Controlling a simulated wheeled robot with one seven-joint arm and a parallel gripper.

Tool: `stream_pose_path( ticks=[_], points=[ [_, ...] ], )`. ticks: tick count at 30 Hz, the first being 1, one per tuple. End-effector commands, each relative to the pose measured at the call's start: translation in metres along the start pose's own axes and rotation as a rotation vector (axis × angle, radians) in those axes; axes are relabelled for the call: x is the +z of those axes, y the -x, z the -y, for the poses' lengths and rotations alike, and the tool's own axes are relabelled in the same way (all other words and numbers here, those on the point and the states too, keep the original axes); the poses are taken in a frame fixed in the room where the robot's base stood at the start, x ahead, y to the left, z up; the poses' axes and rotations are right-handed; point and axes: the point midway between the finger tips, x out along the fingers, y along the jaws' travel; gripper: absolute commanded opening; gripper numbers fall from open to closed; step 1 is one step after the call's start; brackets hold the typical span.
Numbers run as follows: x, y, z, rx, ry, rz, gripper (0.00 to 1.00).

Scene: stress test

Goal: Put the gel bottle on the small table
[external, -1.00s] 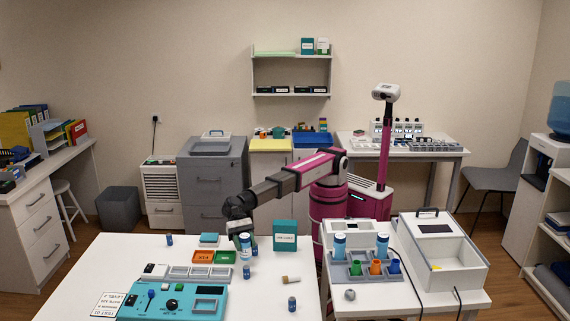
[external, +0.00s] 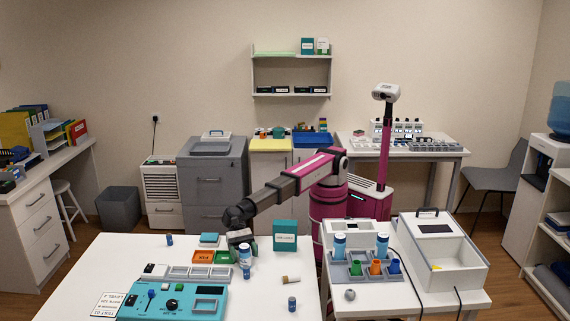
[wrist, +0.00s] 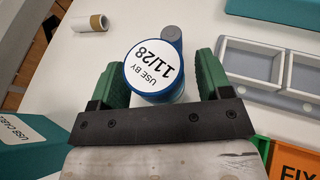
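A blue-and-white bottle (external: 245,257) stands on the big white table. In the wrist view the green fingers of my gripper (wrist: 162,78) are apart, one each side of the bottle, with a gap at the right finger; contact at the left is unclear. A small white table (external: 380,299) stands at the right, holding similar bottles (external: 339,247).
A small blue vial (external: 246,272) stands just in front of the bottle. A teal box (external: 285,236), orange and green trays (external: 203,257), a brown-and-white roll (external: 291,280) and a teal device (external: 172,302) surround it.

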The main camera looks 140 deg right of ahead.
Motion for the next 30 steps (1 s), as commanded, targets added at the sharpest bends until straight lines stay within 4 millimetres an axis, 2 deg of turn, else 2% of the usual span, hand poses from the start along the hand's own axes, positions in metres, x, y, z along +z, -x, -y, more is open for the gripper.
stream_pose_path(
  ticks=[8,11,14,24,30],
  points=[
    [0.001,0.001,0.0,0.0,0.0,0.0,0.71],
    [0.003,0.007,0.0,-0.001,0.0,0.0,0.71],
    [0.003,0.021,-0.001,-0.002,0.0,0.0,0.71],
    [0.003,0.089,-0.001,-0.002,0.0,0.0,0.71],
    [0.002,0.113,0.0,-0.001,-0.001,0.0,0.71]
  ],
)
